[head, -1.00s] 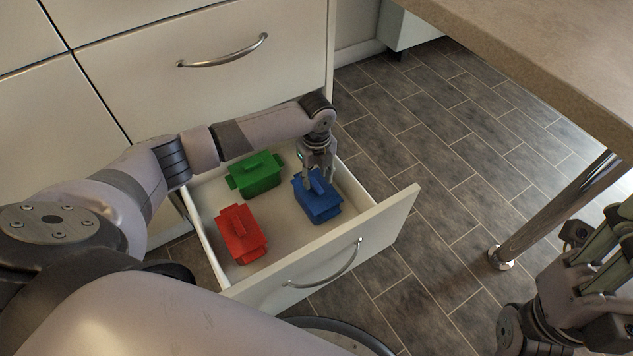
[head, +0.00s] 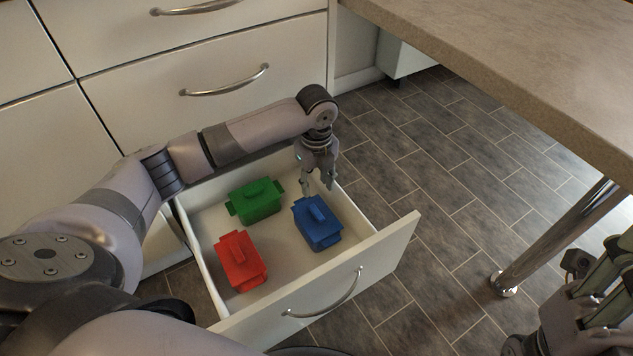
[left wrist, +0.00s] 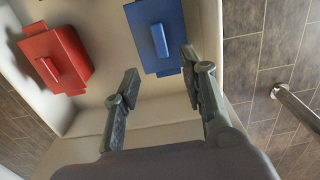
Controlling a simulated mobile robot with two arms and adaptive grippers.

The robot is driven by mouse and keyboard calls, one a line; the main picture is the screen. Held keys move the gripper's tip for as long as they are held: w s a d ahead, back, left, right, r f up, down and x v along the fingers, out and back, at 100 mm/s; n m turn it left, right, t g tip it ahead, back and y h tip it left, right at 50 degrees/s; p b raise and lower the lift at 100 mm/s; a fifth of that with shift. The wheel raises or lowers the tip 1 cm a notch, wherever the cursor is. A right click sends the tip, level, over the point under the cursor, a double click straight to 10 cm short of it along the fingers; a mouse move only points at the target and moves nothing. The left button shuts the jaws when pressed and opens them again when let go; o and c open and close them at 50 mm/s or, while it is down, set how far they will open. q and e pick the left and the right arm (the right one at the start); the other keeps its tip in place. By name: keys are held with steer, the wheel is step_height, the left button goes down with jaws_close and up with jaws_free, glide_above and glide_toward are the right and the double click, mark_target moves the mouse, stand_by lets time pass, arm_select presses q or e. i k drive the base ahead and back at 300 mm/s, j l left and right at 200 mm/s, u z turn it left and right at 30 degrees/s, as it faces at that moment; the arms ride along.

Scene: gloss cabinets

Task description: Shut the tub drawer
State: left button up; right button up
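The tub drawer (head: 384,246) is pulled out, with a curved metal handle (head: 325,296) on its front. Inside lie a green tub (head: 256,202), a blue tub (head: 318,223) and a red tub (head: 241,262), all lidded. My left gripper (head: 319,192) is open and empty, above the drawer just behind the blue tub. In the left wrist view, its two fingers (left wrist: 157,75) stand apart, with the blue tub (left wrist: 155,36) beyond them and the red tub (left wrist: 55,57) to the left. My right gripper (head: 590,305) is at the lower right, partly cut off.
Closed drawers with metal handles (head: 225,80) stand above the open one. A countertop (head: 510,65) on a metal leg (head: 555,240) is at the right. Tiled floor (head: 430,190) lies clear between the drawer and the leg.

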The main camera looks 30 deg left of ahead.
mark_target(302, 286)
steer(key=k+j, duration=0.75)
steer(key=k, duration=0.1)
